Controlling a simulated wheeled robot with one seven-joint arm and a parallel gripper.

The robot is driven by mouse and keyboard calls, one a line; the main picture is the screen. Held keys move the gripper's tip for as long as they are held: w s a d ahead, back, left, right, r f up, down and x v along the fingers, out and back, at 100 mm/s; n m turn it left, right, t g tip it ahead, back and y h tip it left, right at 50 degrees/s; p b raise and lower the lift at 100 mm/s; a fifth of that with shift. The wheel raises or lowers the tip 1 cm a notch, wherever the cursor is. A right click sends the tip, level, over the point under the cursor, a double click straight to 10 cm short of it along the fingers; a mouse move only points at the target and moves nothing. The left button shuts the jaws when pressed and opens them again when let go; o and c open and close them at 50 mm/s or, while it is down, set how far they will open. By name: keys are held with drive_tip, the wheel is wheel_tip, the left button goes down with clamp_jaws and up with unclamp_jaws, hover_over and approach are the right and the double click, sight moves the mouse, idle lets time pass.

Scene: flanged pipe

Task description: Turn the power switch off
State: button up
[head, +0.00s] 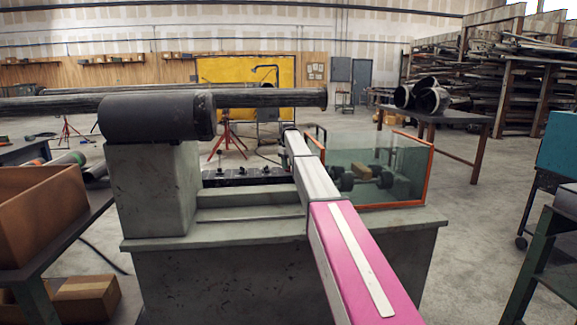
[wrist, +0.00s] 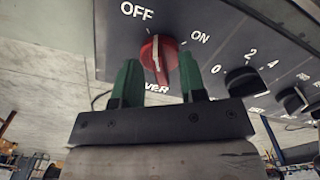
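The power switch is a red round knob (wrist: 160,58) on a dark panel (wrist: 230,32) in the wrist view. "OFF" is printed to its upper left and "ON" to its upper right. Its raised grip runs nearly up and down in the picture; I cannot tell for sure which label it points at. My gripper (wrist: 159,72) has its two green fingers apart, one on each side of the knob. A small gap seems to show on both sides, though contact is hard to judge. In the head view my arm hides the knob.
Black knobs (wrist: 246,80) with number scales sit right of the switch. In the head view, my arm reaches over the grey machine bed (head: 260,230), beside an orange-framed clear guard (head: 405,165). A long dark pipe (head: 265,97) crosses behind it.

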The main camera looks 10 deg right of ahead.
wheel_tip(320, 180, up, 11)
idle(0.5)
drive_tip(key=shift+w+f, duration=0.1)
drive_tip(key=f, duration=1.1)
drive_tip(key=shift+w+a, duration=0.3)
drive_tip(key=shift+w, duration=0.1)
clamp_jaws()
